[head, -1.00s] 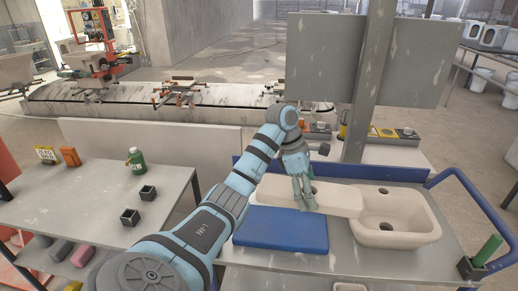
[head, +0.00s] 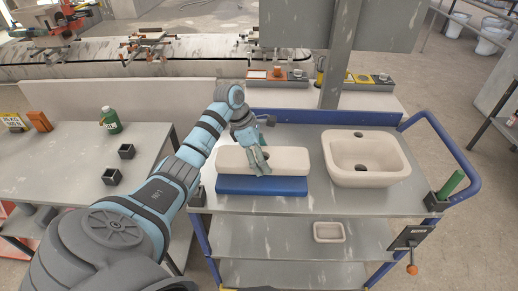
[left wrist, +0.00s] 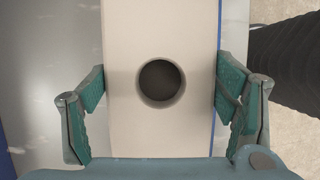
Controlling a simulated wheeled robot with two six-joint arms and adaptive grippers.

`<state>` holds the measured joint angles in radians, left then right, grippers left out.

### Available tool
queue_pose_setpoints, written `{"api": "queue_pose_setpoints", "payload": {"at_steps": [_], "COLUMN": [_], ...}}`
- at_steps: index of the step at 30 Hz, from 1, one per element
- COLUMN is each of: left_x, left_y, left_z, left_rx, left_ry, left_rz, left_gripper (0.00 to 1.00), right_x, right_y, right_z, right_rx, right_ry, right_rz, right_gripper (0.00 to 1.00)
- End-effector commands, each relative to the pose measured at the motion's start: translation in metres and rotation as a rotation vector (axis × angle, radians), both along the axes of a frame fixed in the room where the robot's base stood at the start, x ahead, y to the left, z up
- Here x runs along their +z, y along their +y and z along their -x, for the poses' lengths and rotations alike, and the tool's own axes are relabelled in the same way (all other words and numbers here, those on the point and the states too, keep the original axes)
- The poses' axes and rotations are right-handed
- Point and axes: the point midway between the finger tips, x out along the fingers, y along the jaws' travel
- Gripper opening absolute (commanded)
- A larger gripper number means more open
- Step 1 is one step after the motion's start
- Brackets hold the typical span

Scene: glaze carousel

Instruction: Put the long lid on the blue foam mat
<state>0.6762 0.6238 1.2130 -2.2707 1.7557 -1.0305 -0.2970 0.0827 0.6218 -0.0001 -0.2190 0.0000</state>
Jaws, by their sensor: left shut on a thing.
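The long lid (head: 290,160) is a pale cream slab. It lies lengthwise over the blue foam mat (head: 262,188), whose front strip shows below it. I cannot tell whether the lid rests on the mat or hangs just above it. My left gripper (head: 258,167) comes down on the lid at its middle and is shut on it. In the left wrist view the lid (left wrist: 160,130) has a round dark hole and lies between the two green fingers of the gripper (left wrist: 160,88). My right gripper is not in view.
A cream basin (head: 368,165) stands right of the mat on the grey cart top (head: 320,200). A green cylinder (head: 450,185) is at the cart's right corner. The left table (head: 75,165) bears a green bottle (head: 111,120) and two black cups. A small cream dish (head: 329,232) sits on the lower shelf.

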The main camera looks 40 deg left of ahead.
Motion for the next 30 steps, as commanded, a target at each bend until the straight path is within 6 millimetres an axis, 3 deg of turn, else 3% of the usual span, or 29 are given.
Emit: {"api": "queue_pose_setpoints", "payload": {"at_steps": [1, 4, 15, 16, 18, 19, 30], "left_x": [-0.017, -0.033, -0.033, -0.033, -0.032, -0.032, -0.03], "left_y": [-0.002, -0.005, -0.007, -0.006, -0.006, -0.006, -0.006], "left_z": [-0.002, -0.004, -0.005, -0.005, -0.004, -0.004, -0.004], "left_rx": [-0.004, -0.011, -0.014, -0.013, -0.012, -0.012, -0.011], "left_ry": [-0.001, -0.001, -0.002, 0.001, 0.002, 0.002, 0.001], "left_rz": [0.002, 0.001, 0.0, 0.0, 0.0, 0.0, 0.0], "left_gripper": [0.19, 0.19, 0.19, 0.84, 0.95, 0.99, 0.99], "right_x": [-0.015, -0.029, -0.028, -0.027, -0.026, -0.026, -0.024], "right_y": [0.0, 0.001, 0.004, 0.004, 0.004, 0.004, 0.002], "right_z": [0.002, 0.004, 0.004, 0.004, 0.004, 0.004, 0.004], "right_rx": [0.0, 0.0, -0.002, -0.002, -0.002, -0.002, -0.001], "right_ry": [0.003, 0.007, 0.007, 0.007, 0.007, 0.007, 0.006], "right_rz": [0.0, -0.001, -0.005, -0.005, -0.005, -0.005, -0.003], "right_gripper": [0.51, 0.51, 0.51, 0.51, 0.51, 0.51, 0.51]}}
